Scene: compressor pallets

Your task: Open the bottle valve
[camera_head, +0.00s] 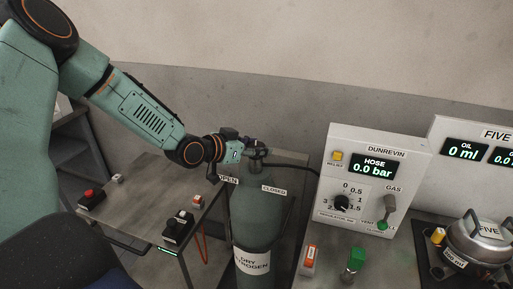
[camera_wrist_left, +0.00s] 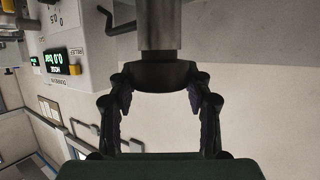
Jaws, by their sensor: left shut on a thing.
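The dark green gas bottle (camera_head: 258,215), labelled dry nitrogen, stands upright beside the tables. Its valve (camera_head: 258,152) is at the top, with an OPEN label (camera_head: 228,180) to the left and a CLOSED label (camera_head: 273,189) to the right. My left gripper (camera_head: 252,144) reaches in from the left and is shut on the valve. In the left wrist view, a dark round valve part (camera_wrist_left: 158,74) on a grey stem (camera_wrist_left: 158,28) sits between the fingertips. The valve's exact turn cannot be told. My right gripper is not in view.
A grey panel (camera_head: 348,143) right of the bottle reads hose 0.0 bar, with a black knob and a gas lever. A dark hose (camera_head: 291,166) runs from the valve towards it. A low table (camera_head: 140,215) with button boxes stands left. A round metal vessel (camera_head: 480,240) sits far right.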

